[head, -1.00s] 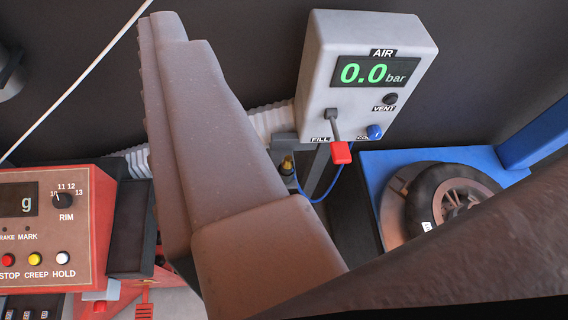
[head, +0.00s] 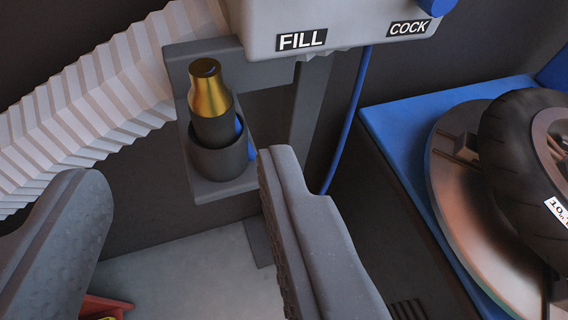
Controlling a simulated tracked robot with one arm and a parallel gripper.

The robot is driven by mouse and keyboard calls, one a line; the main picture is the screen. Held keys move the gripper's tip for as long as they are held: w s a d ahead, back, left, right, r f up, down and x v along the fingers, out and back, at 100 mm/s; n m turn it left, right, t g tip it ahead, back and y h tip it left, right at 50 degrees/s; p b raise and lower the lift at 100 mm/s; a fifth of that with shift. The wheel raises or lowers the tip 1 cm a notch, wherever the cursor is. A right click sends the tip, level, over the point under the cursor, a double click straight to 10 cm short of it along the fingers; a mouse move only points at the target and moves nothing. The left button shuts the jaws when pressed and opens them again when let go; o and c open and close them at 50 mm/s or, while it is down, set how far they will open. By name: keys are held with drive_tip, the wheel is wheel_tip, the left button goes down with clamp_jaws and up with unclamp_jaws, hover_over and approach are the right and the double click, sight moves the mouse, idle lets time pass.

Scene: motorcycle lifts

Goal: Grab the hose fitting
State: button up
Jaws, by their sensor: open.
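The hose fitting (head: 211,101) has a brass tapered top and a dark cylindrical body. It stands upright in a dark cup-shaped holder (head: 220,160) on a grey bracket under the air box. My gripper (head: 180,190) is open, with one jaw at the lower left and the other at the lower centre. The fitting is above and between the jaws in the picture, and neither jaw appears to touch it. The fitting's lower end is hidden inside the holder.
The air box (head: 340,20) with FILL and COCK labels hangs above. A blue hose (head: 346,125) curves down right of the holder. A white corrugated hose (head: 85,110) runs at left. A tyre (head: 515,150) lies on a turntable (head: 465,190) at right.

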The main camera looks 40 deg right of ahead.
sight(205, 84)
drive_tip(key=b+x, duration=0.1)
drive_tip(key=x, duration=0.6)
drive_tip(key=shift+d+b, duration=0.1)
drive_tip(key=shift+b, duration=0.3)
drive_tip(key=shift+d+r+b+x, duration=0.15)
drive_tip(key=shift+b+x, duration=0.45)
drive_tip(key=shift+x, duration=0.9)
drive_tip(key=shift+d+r+b+x, duration=0.15)
drive_tip(key=shift+b+x, duration=0.4)
drive_tip(key=shift+x, duration=0.9)
drive_tip(key=shift+f, duration=0.1)
clamp_jaws()
